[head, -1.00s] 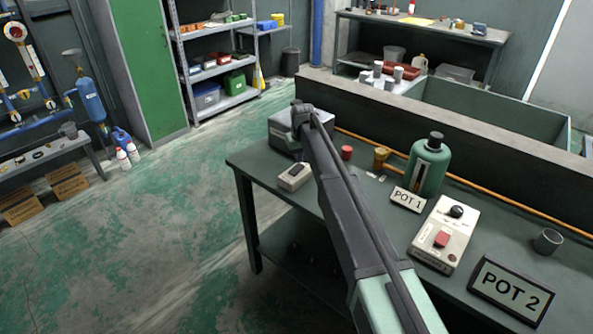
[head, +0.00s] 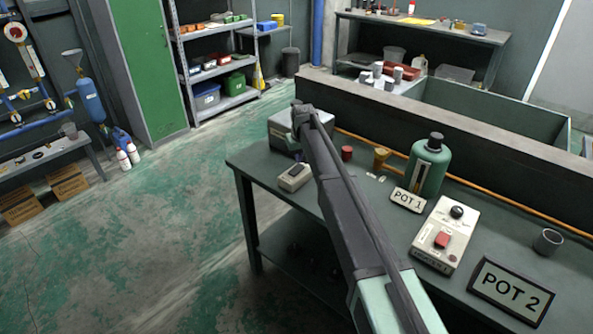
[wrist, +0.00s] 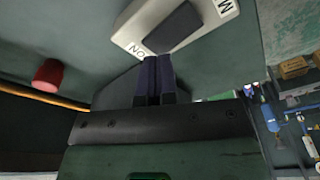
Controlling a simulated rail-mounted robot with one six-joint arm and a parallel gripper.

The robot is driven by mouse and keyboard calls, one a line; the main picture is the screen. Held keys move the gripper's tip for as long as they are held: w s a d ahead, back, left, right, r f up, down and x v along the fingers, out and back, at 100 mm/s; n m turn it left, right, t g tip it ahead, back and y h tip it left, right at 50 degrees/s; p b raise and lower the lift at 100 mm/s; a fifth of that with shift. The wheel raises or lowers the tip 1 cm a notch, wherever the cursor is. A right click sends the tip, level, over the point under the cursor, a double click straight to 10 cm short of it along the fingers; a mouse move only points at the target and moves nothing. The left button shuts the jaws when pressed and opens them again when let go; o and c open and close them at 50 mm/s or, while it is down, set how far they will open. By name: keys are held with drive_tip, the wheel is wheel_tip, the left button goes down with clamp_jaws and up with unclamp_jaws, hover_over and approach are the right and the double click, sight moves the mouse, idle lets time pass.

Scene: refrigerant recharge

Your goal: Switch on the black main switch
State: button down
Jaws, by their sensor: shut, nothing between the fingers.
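The black main switch (wrist: 172,32) is a dark rocker on a small pale box (wrist: 127,33), at the top of the wrist view. The letters ON are printed beside the rocker, at the end nearest my fingers. In the head view the same small box (head: 293,177) lies near the left end of the dark table (head: 262,167). My gripper (wrist: 157,57) is shut and empty. Its fingertips are at the ON edge of the box, close to the rocker; I cannot tell whether they touch it. The rocker's tilt is unclear.
A red cap-like piece (head: 347,153), a brass piece (head: 381,157) and a green bottle (head: 428,168) stand right of my arm. A control box with a red button (head: 441,240) and the POT 2 sign (head: 511,289) are nearer. A low wall (head: 480,135) runs behind.

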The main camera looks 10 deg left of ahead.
sight(300, 166)
drive_tip(key=shift+f+b, duration=1.2)
idle(0.8)
drive_tip(key=shift+r, duration=0.15)
wheel_tip(300, 166, up, 7)
drive_tip(key=p, duration=0.7)
drive_tip(key=s+d+m, duration=0.1)
drive_tip(key=s+d, duration=0.7)
drive_tip(key=s, duration=0.5)
drive_tip(key=s+d+m+g, duration=0.1)
drive_tip(key=s+d+m, duration=0.1)
drive_tip(key=s+d, duration=0.6)
drive_tip(key=s+d+m, duration=0.2)
drive_tip(key=s+d, duration=0.6)
drive_tip(key=s, duration=1.1)
drive_tip(key=shift+s+d+f+g+h, duration=0.25)
drive_tip(key=shift+d+g+h, duration=0.05)
drive_tip(key=shift+d+h, duration=0.1)
